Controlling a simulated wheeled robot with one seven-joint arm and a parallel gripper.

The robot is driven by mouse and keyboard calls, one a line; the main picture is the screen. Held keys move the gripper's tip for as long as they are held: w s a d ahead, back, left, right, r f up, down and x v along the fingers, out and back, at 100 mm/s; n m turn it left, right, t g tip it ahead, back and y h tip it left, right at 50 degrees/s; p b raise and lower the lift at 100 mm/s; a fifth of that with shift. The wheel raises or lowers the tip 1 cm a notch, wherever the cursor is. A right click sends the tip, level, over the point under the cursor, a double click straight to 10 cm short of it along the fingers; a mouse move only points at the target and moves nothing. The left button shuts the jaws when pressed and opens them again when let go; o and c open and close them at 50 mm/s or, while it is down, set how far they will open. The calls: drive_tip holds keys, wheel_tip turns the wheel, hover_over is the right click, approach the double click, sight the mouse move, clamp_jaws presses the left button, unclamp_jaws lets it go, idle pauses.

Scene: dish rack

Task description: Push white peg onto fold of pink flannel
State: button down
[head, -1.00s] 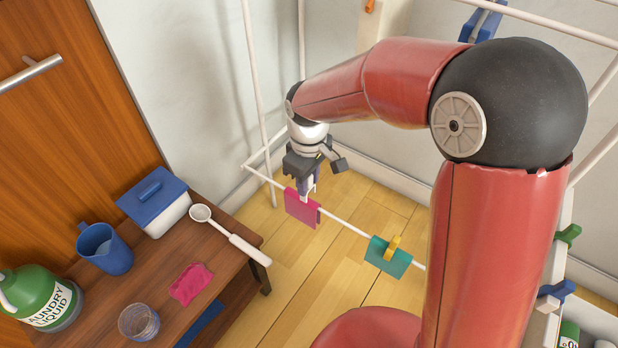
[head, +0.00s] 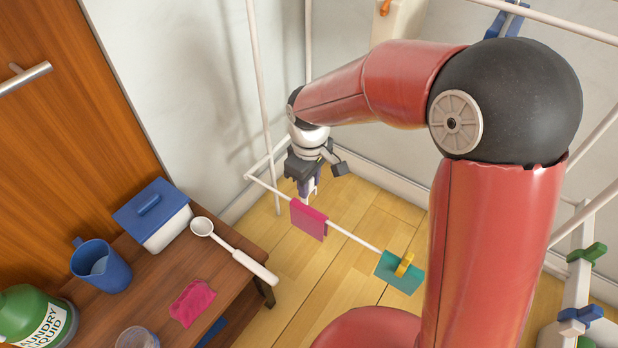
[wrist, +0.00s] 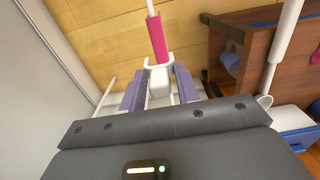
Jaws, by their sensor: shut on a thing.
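The pink flannel (head: 309,219) hangs folded over a thin white rail; it also shows in the wrist view (wrist: 157,40). My gripper (head: 307,190) is at the upper edge of the flannel in the head view, toward the rail's far end. Its purple fingers (wrist: 159,92) are shut on the white peg (wrist: 160,77). The peg's prongs point toward the flannel's near end in the wrist view, close to the fold. I cannot tell whether they touch it. In the head view the peg is mostly hidden by the fingers.
A wooden table (head: 225,255) at left holds a blue jug (head: 101,267), a lidded box (head: 155,215), a white ladle (head: 235,250) and a pink cloth (head: 192,302).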

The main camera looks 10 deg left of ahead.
sight(309, 208)
wheel_tip(309, 208, down, 2)
drive_tip(key=shift+f+b, duration=0.25)
drive_tip(key=shift+b, duration=0.3)
drive_tip(key=shift+p, duration=0.3)
drive_tip(key=shift+f, duration=0.25)
drive_tip(key=shift+f+b, duration=1.35)
drive_tip(key=shift+f, duration=0.85)
drive_tip(key=shift+f, duration=0.2)
